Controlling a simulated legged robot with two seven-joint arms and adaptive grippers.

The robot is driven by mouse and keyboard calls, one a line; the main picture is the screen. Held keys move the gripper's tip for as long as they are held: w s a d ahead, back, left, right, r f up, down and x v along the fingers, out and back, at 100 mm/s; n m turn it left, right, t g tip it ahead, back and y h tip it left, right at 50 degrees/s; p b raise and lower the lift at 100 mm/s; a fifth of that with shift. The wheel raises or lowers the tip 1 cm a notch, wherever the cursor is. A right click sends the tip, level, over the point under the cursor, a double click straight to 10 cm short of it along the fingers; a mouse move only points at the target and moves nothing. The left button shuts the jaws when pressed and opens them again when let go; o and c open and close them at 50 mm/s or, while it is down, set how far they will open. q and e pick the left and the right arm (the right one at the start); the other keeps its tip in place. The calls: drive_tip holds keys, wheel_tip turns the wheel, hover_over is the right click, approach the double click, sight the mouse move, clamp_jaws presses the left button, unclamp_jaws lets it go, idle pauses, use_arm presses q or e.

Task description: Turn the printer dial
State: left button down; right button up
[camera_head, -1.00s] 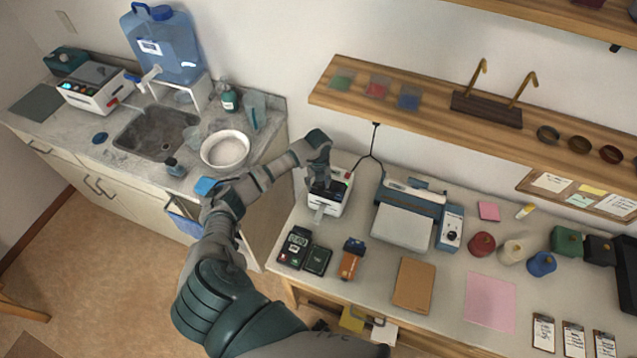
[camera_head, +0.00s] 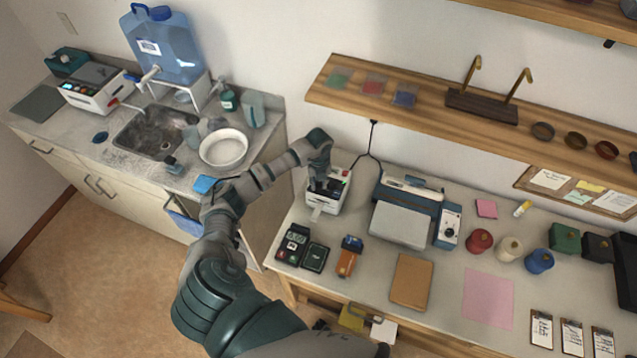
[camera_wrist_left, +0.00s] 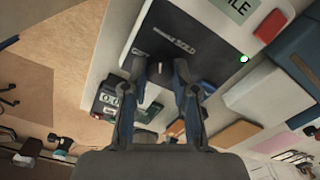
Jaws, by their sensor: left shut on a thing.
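A small white label printer (camera_head: 341,198) with a dark top stands at the left end of the desk. My left gripper (camera_head: 322,188) reaches down over it. In the left wrist view its fingers (camera_wrist_left: 159,70) are close together at the front edge of the printer's black top (camera_wrist_left: 185,45), shut on a small dark dial (camera_wrist_left: 156,72) with a pale mark. The fingers hide most of the dial. A green light and a red button (camera_wrist_left: 271,26) show on the printer beside the black top. My right gripper is not in view.
A larger blue-and-white printer (camera_head: 404,222) with its own knob stands just right. Two dark devices (camera_head: 293,244) and an orange item (camera_head: 346,262) lie in front. A wooden shelf (camera_head: 420,105) hangs behind. A sink counter (camera_head: 110,150) is to the left.

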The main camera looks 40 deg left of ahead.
use_arm(q)
drive_tip(key=shift+w+m+b, duration=0.1)
drive_tip(key=shift+m+b, duration=0.35)
drive_tip(key=shift+m, duration=0.35)
drive_tip(key=shift+m+b, duration=0.35)
drive_tip(key=shift+m, duration=0.55)
drive_tip(key=m+b, duration=0.2)
drive_tip(key=m, duration=0.3)
drive_tip(key=shift+a, duration=0.1)
drive_tip(key=shift+m+b, duration=0.55)
drive_tip(key=shift+m, duration=0.65)
drive_tip(key=shift+r, duration=0.1)
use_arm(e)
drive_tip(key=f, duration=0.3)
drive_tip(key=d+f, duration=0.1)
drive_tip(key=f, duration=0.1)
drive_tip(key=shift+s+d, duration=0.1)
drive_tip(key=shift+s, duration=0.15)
use_arm(q)
drive_tip(key=shift+m, duration=0.3)
